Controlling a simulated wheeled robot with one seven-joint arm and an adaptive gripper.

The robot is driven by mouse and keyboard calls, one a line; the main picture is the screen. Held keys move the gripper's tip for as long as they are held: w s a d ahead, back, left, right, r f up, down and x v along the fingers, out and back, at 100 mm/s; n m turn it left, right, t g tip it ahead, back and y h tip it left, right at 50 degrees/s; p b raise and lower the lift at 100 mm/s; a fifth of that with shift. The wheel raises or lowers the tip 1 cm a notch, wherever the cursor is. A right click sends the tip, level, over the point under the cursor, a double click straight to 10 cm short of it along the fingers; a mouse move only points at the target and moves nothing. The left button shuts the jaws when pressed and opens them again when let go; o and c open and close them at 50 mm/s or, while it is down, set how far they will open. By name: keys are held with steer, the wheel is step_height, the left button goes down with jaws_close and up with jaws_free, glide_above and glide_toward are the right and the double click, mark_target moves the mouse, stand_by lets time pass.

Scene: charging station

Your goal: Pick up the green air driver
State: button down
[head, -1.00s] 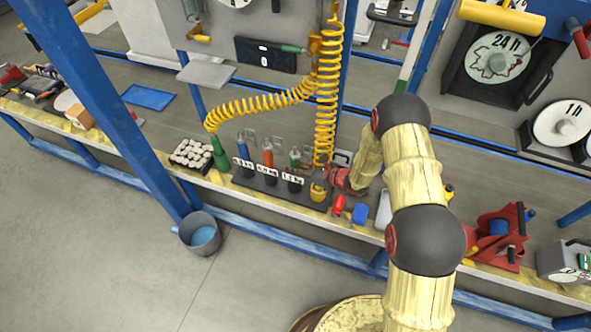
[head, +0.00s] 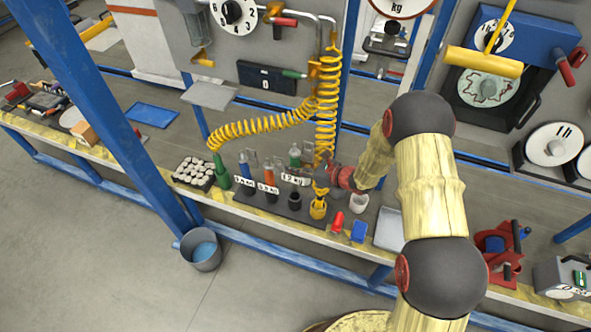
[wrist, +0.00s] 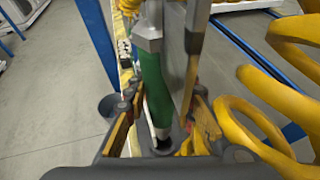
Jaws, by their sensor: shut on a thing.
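The green air driver (head: 295,156) is upright, held above the dark stand (head: 230,195), with a white weight label just below it. Its black cup (head: 295,200) in the stand is in view below. My gripper (head: 322,172) is at the driver's right side in the head view, its fingers partly hidden. In the wrist view, the green handle (wrist: 155,90) with a grey metal part above stands between my gripper's fingers (wrist: 163,118), and they are shut on it.
Blue (head: 244,163) and orange (head: 269,173) drivers stand to the left. Yellow coiled hoses (head: 326,110) hang close behind. A yellow holder (head: 318,207), a red item (head: 338,221) and a white cup (head: 358,203) are to the right.

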steer(key=s+a+p, duration=0.1)
steer(key=s+a, duration=0.2)
steer(key=s, duration=0.5)
steer(key=s+a+p, duration=0.1)
steer(key=s+a, duration=0.2)
steer(key=s, duration=0.5)
steer(key=shift+s, duration=0.35)
